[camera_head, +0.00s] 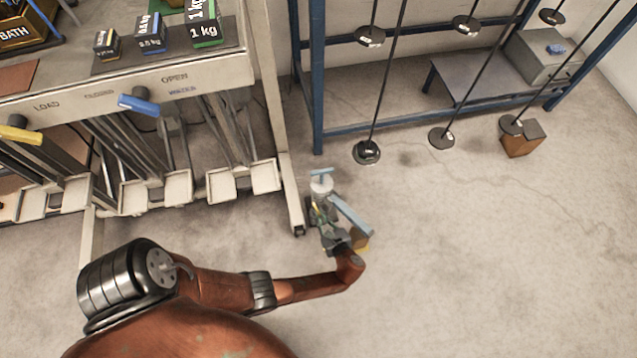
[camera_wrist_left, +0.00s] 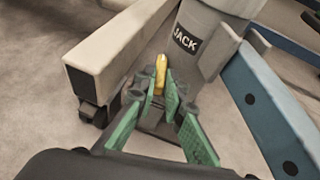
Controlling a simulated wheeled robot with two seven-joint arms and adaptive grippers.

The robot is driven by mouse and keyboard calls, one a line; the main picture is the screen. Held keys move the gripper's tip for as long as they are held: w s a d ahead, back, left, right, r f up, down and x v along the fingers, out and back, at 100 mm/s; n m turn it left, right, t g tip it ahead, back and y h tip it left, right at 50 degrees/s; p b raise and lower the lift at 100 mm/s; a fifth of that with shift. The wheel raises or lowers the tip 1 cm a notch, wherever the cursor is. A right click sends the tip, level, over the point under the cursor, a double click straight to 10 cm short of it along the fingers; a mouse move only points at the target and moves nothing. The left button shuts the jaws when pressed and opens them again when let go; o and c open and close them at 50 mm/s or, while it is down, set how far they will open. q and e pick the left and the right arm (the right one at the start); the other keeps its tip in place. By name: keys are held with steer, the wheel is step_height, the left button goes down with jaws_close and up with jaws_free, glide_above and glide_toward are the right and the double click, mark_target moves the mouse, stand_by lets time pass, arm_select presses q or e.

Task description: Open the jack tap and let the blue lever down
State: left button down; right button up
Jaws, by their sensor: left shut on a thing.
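The jack (camera_head: 321,186) is a grey cylinder standing on the floor by the bench's right leg; its lettered body fills the top of the left wrist view (camera_wrist_left: 187,40). The yellow tap (camera_wrist_left: 160,70) is a small handle low on the jack. My left gripper (camera_head: 325,212) is at the jack's near side; in the wrist view its green-padded fingers (camera_wrist_left: 165,88) are shut on the tap, hiding its lower part. The blue lever (camera_head: 350,214) slopes from beside the jack towards the lower right; in the wrist view (camera_wrist_left: 262,110) it lies right of the gripper. My right gripper is out of view.
The bench (camera_head: 130,82) at the left carries weights (camera_head: 205,30), and a blue handle (camera_head: 138,105) and yellow handle (camera_head: 20,135) on its front. A blue frame (camera_head: 318,90) with hanging pendulums (camera_head: 367,152) stands behind. Floor at right is clear.

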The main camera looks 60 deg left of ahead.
arm_select(q)
steer(key=shift+w+n+g, duration=0.35)
steer(key=shift+n+g, duration=0.65)
steer(key=shift+g, duration=0.2)
steer(key=c, duration=2)
jaws_free()
steer(key=v, duration=1.2)
steer(key=shift+d+f, duration=0.15)
steer(key=shift+f, duration=0.05)
steer(key=shift+c, duration=0.2)
